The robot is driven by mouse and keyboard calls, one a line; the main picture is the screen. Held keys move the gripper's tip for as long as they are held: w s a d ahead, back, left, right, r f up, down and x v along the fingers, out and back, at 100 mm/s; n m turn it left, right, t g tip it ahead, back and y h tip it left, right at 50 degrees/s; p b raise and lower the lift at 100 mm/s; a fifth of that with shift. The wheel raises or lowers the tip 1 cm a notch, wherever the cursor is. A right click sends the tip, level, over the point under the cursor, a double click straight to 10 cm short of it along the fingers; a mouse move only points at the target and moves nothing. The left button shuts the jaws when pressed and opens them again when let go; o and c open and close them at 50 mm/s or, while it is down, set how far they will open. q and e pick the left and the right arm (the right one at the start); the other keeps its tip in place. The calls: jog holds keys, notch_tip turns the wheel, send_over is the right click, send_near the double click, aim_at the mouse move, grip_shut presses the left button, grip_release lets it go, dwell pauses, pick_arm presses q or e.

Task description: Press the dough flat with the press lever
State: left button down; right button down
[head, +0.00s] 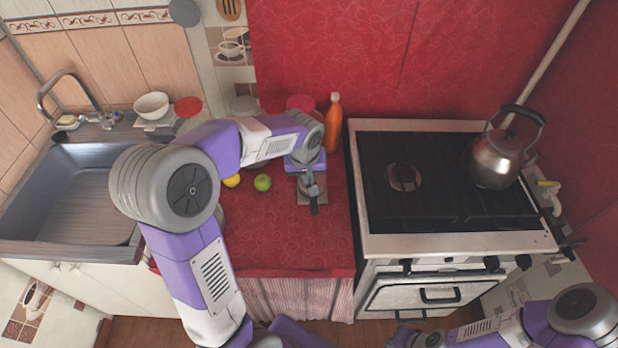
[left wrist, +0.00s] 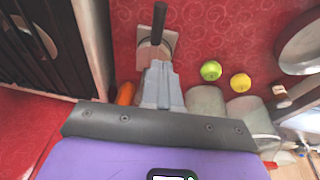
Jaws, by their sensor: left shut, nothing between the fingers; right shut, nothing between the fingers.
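The press stands on the red counter, its pale base (head: 305,199) partly hidden under my left gripper. Its dark lever handle (head: 314,209) points toward the counter's front edge. In the left wrist view the base (left wrist: 141,57) and the black handle (left wrist: 158,22) show just beyond the fingers. My left gripper (head: 311,184) is shut with nothing in it, above or against the press; I cannot tell whether it touches the lever. I cannot make out the dough. My right gripper (head: 408,338) is shut and empty, low in front of the stove.
A green fruit (head: 263,183) and a yellow one (head: 232,181) lie left of the press. An orange bottle (head: 333,122) stands behind it. The stove (head: 372,245) with a kettle (head: 494,160) is to the right, the sink (head: 60,228) to the left. The front counter (head: 285,235) is clear.

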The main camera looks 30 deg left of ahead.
pick_arm(q)
jog(key=b, duration=0.2)
send_near(312, 204)
jog(key=f, duration=0.1)
jog(key=w+f, duration=0.1)
jog(key=f, duration=0.1)
jog(key=w+a+f, duration=0.1)
jog(key=f, duration=0.1)
jog(key=shift+w, duration=0.2)
jog(key=shift+d+f+b, duration=0.1)
jog(key=shift+f+b, duration=0.2)
jog(key=shift+f, duration=0.2)
jog(key=shift+s+d+f+b, duration=0.1)
jog(key=shift+f+b, duration=0.55)
jog(key=shift+b, duration=0.05)
jog(key=shift+s+d+f+b, duration=0.15)
jog(key=shift+s+f+b, duration=0.15)
jog(key=shift+f+b, duration=0.3)
jog(key=shift+w, duration=0.1)
jog(key=shift+r, duration=0.15)
